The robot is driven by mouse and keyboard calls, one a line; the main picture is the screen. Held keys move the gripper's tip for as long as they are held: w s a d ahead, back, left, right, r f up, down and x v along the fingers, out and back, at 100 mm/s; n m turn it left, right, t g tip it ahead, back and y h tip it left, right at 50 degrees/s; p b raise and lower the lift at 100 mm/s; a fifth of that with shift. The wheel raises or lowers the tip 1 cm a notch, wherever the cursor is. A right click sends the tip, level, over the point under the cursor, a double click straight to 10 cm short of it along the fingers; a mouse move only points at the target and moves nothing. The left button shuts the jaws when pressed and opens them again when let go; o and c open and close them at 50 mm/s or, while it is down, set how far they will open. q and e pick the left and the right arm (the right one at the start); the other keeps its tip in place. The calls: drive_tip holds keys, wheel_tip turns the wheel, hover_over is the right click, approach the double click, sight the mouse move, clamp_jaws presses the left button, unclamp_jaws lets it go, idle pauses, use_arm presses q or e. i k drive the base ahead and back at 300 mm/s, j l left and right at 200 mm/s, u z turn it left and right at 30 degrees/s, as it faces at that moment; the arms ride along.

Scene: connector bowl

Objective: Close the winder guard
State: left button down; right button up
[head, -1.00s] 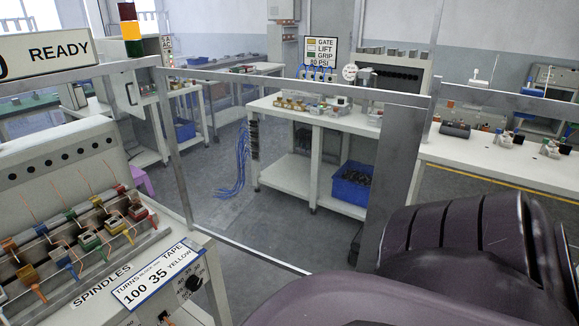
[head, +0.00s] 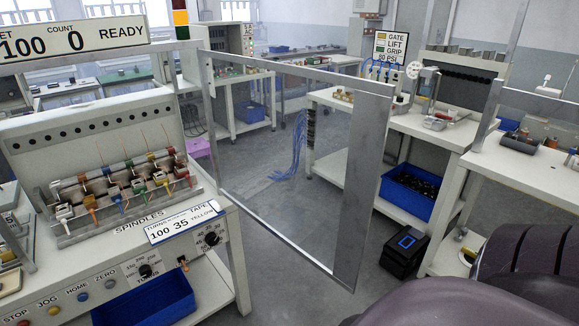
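The winder guard (head: 365,175) is a clear panel in a grey metal frame, with a wide upright at its free right side. It stands open, swung out from the winder's right side near the signal post. The winder (head: 85,135) is at the left, with a row of colored spindles (head: 120,190) facing the open front. Neither gripper is in view. Only dark purple links of my own arm show at the bottom right, apart from the guard's free edge in the picture.
A sign reading READY (head: 75,38) tops the winder. A blue bin (head: 150,300) sits under its control panel. Behind the guard are a bench with a blue bin (head: 408,192) and a black box (head: 403,252) on the floor. Another bench (head: 530,170) stands at right. Grey floor is clear around the guard.

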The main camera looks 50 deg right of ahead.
sight(374, 103)
drive_tip(key=k+l, duration=0.45)
drive_tip(key=l, duration=0.7)
drive_tip(key=k+l+u, duration=0.15)
drive_tip(key=l, duration=0.3)
drive_tip(key=i+l, duration=0.15)
drive_tip(key=l, duration=0.25)
drive_tip(key=i+l, duration=0.1)
drive_tip(key=l, duration=0.25)
drive_tip(key=i+l, duration=0.15)
drive_tip(key=l, duration=0.25)
drive_tip(key=i+l, duration=0.1)
drive_tip(key=l, duration=0.25)
